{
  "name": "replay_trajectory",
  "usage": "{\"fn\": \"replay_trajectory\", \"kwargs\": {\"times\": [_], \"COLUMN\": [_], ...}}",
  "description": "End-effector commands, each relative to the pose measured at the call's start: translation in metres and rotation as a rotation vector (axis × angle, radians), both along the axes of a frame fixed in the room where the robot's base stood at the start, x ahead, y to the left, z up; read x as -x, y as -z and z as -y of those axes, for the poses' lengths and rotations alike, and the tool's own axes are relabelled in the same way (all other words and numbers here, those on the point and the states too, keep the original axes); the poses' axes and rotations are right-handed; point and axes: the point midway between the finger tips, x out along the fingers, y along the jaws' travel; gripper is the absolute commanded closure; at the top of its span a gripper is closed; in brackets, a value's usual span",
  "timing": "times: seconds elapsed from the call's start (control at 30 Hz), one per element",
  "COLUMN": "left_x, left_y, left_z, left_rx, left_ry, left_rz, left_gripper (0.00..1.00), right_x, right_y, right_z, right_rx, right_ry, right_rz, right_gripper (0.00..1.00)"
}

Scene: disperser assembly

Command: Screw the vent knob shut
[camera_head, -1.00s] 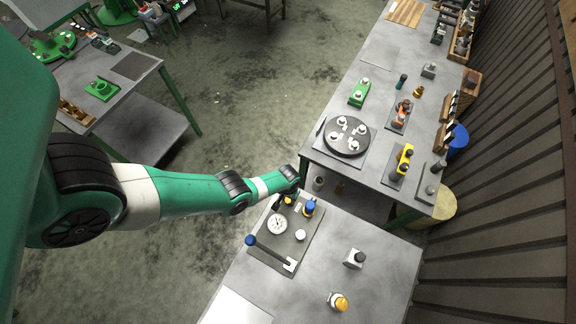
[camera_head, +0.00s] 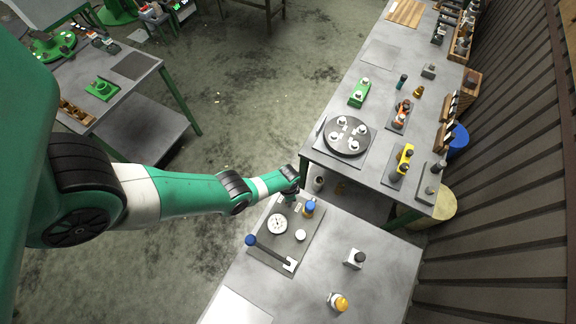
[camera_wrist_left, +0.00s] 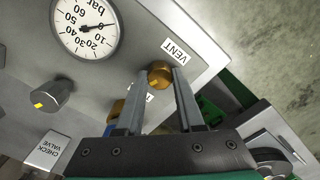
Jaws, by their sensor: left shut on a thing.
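The vent knob (camera_wrist_left: 160,76) is a small brass-coloured knob beside the VENT label on the panel in the left wrist view. My left gripper (camera_wrist_left: 160,72) has its two fingertips on either side of it, shut on it. In the head view my left gripper (camera_head: 290,200) is at the upper left part of the grey panel (camera_head: 262,262), and it hides the vent knob there. My right gripper is not in view.
A round pressure gauge (camera_wrist_left: 86,27) and a grey check valve knob (camera_wrist_left: 52,94) sit on the panel. A blue-topped fitting (camera_head: 310,207) is close right of my gripper.

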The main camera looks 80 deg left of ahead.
Motion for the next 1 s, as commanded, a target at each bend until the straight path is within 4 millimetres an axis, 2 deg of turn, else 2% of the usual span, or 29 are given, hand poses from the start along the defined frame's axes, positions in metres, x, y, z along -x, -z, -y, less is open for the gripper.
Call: {"fn": "replay_trajectory", "kwargs": {"times": [0.3,0.8,0.83,0.97,1.0], "left_x": [0.0001,0.0001,0.0001,0.0001,0.0001], "left_y": [0.0002,0.0003,0.0003,0.0002,0.0002], "left_z": [-0.0001,-0.0001,-0.0001,-0.0001,-0.0001], "left_rx": [0.0,-0.001,-0.001,0.0,0.0], "left_ry": [0.112,0.13,0.13,0.129,0.129], "left_rz": [0.0,0.0,0.0,0.0,0.0], "left_gripper": [1.0,1.0,0.58,0.34,0.33], "right_x": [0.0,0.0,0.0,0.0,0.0], "right_y": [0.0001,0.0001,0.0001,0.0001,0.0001], "right_z": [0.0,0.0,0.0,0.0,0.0], "right_rx": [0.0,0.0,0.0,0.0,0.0], "right_ry": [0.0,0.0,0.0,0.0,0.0], "right_rz": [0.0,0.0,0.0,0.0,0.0], "right_gripper": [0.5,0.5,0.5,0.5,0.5]}}
